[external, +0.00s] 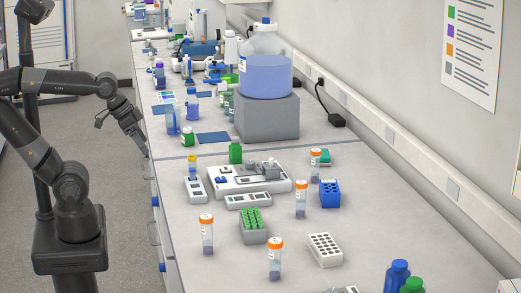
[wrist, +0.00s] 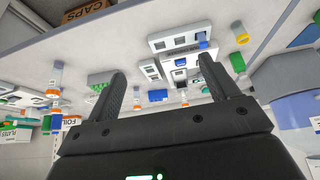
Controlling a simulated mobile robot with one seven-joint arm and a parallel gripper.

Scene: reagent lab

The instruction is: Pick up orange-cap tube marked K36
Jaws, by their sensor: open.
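Several orange-cap tubes stand upright on the bench in the external view: one at the front left (external: 207,237), one at the front (external: 275,262), one beside the blue rack (external: 301,202) and one farther back (external: 316,163). Their labels are too small to read, so I cannot tell which is K36. My gripper (external: 144,150) is beside the bench's left edge, apart from all the tubes. In the wrist view my gripper (wrist: 162,76) has its fingers wide apart with nothing held. Small orange-cap tubes, including one at the left (wrist: 56,78), show beyond the fingers, with the scene tilted.
A green-filled grey rack (external: 253,232), a blue rack (external: 330,194) and a white rack (external: 325,250) stand among the tubes. A large blue-liquid bottle (external: 265,75) sits on a grey block (external: 267,117). Blue and green bottles (external: 398,277) are at the front right.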

